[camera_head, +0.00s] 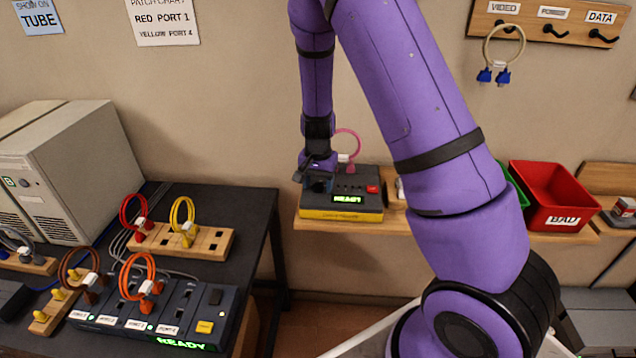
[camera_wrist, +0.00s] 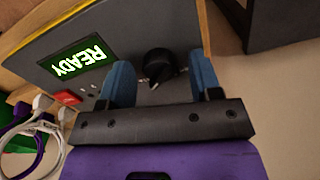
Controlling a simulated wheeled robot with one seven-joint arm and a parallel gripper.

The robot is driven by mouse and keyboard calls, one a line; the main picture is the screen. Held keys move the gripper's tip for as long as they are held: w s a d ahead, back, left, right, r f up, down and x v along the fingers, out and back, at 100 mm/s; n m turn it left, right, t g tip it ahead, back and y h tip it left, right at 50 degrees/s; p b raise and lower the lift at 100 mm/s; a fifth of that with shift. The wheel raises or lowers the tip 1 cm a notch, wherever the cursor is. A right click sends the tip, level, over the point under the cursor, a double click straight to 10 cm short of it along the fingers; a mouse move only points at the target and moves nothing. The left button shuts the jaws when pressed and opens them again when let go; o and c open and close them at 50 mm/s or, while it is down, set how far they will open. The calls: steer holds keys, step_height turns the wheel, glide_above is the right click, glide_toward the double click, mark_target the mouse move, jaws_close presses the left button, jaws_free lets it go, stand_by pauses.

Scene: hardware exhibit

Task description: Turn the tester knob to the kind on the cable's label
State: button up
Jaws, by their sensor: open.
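The tester (camera_head: 340,212) is a dark box with a yellow front edge, a red button and a green screen reading READY, on a wooden wall shelf. In the wrist view its screen (camera_wrist: 78,61) also reads READY. The black tester knob (camera_wrist: 158,65) sits between the two blue fingers of my gripper (camera_wrist: 161,74), which is open, with a visible gap on each side. In the head view my gripper (camera_head: 318,182) is low over the tester's left part and hides the knob. A pink cable loop (camera_head: 348,135) stands behind the tester; I cannot read any label on it.
A red bin (camera_head: 553,195) marked BAD and a partly hidden green bin (camera_head: 515,188) stand right of my arm. A dark table (camera_head: 255,205) with a READY panel (camera_head: 180,322) and coloured cables is at left. Hooks (camera_head: 555,31) hang above right, one holding a blue-ended cable.

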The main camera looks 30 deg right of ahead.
step_height(320, 180, up, 11)
stand_by(0.5)
stand_by(0.4)
steer(key=s+a+r+n+t+y, duration=0.1)
steer(key=s+a+r+n+t, duration=0.15)
steer(key=s+r, duration=0.75)
steer(key=s+a+r+n+t, duration=0.1)
steer(key=s+r+n, duration=0.3)
steer(key=s+r, duration=0.65)
steer(key=s+r+n+t+h, duration=0.1)
steer(key=s+r+n, duration=0.1)
steer(key=s, duration=0.7)
steer(key=shift+s+a+r+t, duration=0.2)
steer(key=shift+s+a+t, duration=0.15)
steer(key=shift+a, duration=0.1)
steer(key=shift+w+n, duration=0.1)
steer(key=shift+n, duration=0.15)
steer(key=shift+c, duration=0.2)
